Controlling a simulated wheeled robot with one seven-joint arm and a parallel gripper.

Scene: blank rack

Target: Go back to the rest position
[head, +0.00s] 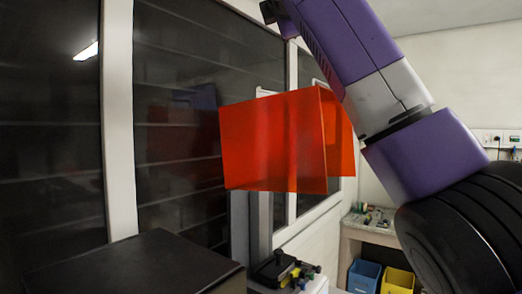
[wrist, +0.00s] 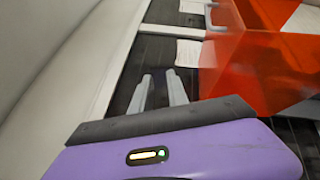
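My gripper (wrist: 159,88) shows in the wrist view as two short grey fingers beyond the dark edge of my purple wrist. The fingers stand apart with a narrow gap, and nothing is seen between them. In the head view my arm reaches up to the upper left, and the fingers cannot be made out. A red-orange, box-like panel piece (head: 272,142) stands left of my arm in the head view. It also fills the upper right of the wrist view (wrist: 245,68), to the right of the fingers and apart from them.
Dark windows (head: 180,120) with a pale frame (head: 120,120) line the left. A black box top (head: 135,265) lies front left. A bench (head: 372,228) with small items stands back right, with a blue bin (head: 364,276) and a yellow bin (head: 397,281) below.

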